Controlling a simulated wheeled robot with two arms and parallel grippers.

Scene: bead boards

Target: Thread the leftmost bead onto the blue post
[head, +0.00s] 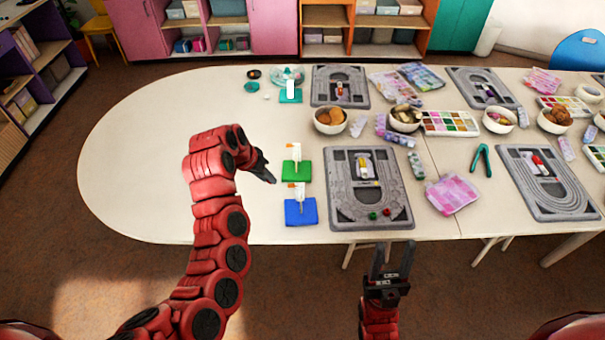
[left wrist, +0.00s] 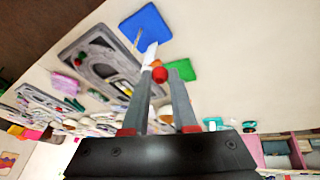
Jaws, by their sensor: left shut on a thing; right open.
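My left gripper (head: 268,172) is above the table, left of the green base. In the left wrist view its fingers are shut on a red bead (left wrist: 160,75) at their tips; the fingers hide this bead in the head view. The blue base (head: 300,212) with its upright white blue post (head: 299,199) stands near the front edge; the base also shows in the left wrist view (left wrist: 146,24). The held bead is apart from the blue base. A red bead (head: 373,215) and a green bead (head: 387,212) lie on the grey board (head: 340,215). My right gripper (head: 393,262) is open and empty, in front of the table.
A green base (head: 296,172) with a white post stands just behind the blue one. A teal base (head: 290,96) stands further back. Bowls (head: 329,120), a paint tray (head: 449,123) and more boards fill the right side. The table's left end is clear.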

